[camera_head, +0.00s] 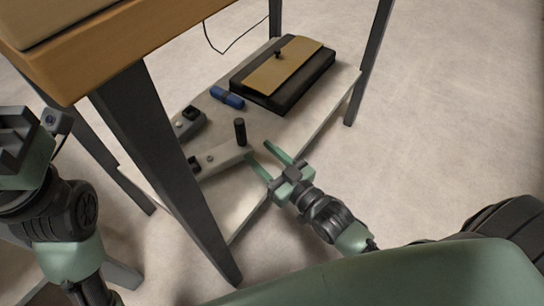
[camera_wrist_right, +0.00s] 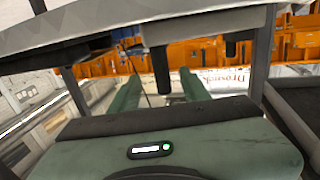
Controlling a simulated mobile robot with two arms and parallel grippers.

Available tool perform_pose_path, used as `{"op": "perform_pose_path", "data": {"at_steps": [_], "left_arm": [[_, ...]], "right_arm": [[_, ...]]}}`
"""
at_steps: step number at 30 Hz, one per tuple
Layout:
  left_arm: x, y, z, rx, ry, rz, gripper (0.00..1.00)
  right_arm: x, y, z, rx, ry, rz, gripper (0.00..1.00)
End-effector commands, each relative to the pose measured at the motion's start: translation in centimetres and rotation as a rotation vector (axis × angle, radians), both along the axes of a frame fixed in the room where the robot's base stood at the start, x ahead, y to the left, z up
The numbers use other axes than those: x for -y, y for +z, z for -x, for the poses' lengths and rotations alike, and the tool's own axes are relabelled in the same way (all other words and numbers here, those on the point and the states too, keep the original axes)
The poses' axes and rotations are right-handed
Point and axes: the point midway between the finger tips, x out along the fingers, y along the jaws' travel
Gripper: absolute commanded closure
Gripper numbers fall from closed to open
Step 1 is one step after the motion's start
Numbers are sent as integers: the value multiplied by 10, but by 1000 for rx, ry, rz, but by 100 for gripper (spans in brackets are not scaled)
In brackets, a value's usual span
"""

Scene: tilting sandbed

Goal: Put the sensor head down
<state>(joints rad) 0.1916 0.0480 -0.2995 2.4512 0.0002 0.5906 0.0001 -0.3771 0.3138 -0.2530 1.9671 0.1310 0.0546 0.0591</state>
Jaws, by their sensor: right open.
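On the low shelf, a pale grey piece (camera_head: 222,157) lies near the front edge, with an upright black post (camera_head: 240,132) at its end. This may be the sensor head; I cannot tell for sure. My right gripper (camera_head: 268,160) is open and empty, its two green fingers reaching over the shelf edge just right of the grey piece. In the right wrist view, turned upside down, a black post (camera_wrist_right: 160,72) shows between the fingers, apart from both. My left gripper (camera_head: 20,140) is at the far left, cut by the frame edge; its fingertips do not show clearly.
The shelf (camera_head: 222,205) also holds a blue cylinder (camera_head: 228,97), a dark grey device (camera_head: 188,122) and a black box with a tan top (camera_head: 270,90). A wooden tabletop (camera_head: 130,40) overhangs it. A dark table leg (camera_head: 165,165) stands left of my right gripper. Floor is clear at right.

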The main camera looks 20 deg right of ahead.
Motion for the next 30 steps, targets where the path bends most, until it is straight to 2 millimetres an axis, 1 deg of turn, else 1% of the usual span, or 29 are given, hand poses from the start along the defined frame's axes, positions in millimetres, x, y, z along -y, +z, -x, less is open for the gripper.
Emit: {"op": "perform_pose_path", "data": {"at_steps": [1,3,6,9,26,28,30], "left_arm": [[0,2,-3,-17,-1,0,64],[-1,-1,-4,-29,-2,2,64],[-1,-4,-6,-42,-2,2,64],[-1,-6,-6,-47,-3,3,64],[-1,-7,-6,-47,-4,3,64],[-1,-6,-7,-55,-3,3,64],[-2,-4,-10,-74,-4,4,64]], "right_arm": [[3,3,11,-5,1,2,54],[7,2,21,-4,0,0,54],[11,1,31,-2,0,1,54],[13,0,36,-1,0,0,54],[14,0,38,1,0,0,54],[14,4,38,1,0,0,54],[14,13,38,1,0,0,54]]}}
